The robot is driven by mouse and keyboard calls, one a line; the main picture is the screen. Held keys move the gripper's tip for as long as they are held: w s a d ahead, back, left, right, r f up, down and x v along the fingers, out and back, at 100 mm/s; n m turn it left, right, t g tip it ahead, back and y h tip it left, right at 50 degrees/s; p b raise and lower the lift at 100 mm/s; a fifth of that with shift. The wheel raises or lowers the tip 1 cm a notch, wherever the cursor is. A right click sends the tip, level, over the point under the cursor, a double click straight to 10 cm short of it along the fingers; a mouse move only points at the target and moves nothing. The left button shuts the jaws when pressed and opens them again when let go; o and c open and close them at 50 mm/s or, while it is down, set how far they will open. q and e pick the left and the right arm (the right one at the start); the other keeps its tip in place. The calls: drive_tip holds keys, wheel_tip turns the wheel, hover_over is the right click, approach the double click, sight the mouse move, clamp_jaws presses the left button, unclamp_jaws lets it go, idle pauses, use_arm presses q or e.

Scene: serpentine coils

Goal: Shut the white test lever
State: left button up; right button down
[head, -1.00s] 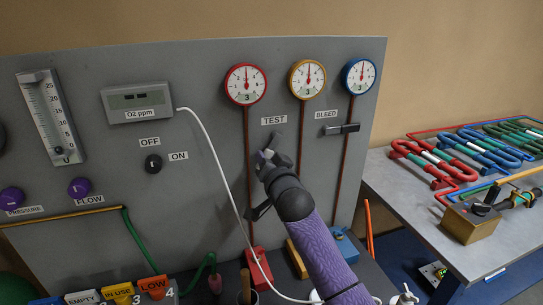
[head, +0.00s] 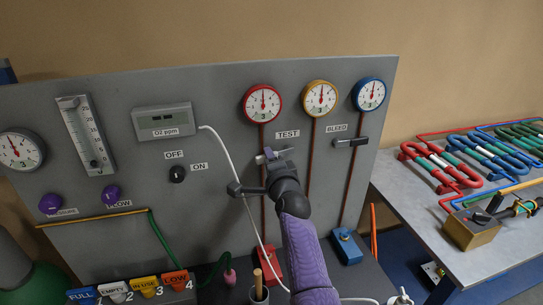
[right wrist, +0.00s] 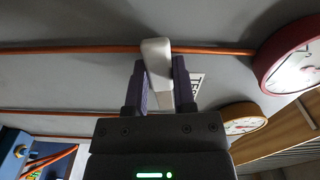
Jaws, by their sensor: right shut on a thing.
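The white test lever (right wrist: 157,62) shows in the right wrist view between my right gripper's two purple fingers (right wrist: 159,85), which are shut on it. There it lies crosswise to an orange-brown pipe behind it. In the head view the right gripper (head: 268,157) is at the panel just below the TEST label (head: 287,134), under the red-rimmed gauge (head: 262,104). A light grip part shows there, but the wrist and fingers hide much of the lever. My left gripper is not in view.
The BLEED lever (head: 350,142) sits close to the right, lying sideways across its pipe. A white hose (head: 233,170) hangs left of my right arm. Red (head: 271,264) and blue (head: 345,246) blocks stand below. A side table (head: 400,180) with coils is at right.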

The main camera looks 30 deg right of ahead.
drive_tip(key=shift+r+m+p, duration=0.4)
drive_tip(key=shift+m+p, duration=0.05)
drive_tip(key=shift+m, duration=0.35)
drive_tip(key=shift+c, duration=2.2)
unclamp_jaws()
drive_tip(key=p+v, duration=0.6)
drive_tip(key=v, duration=0.4)
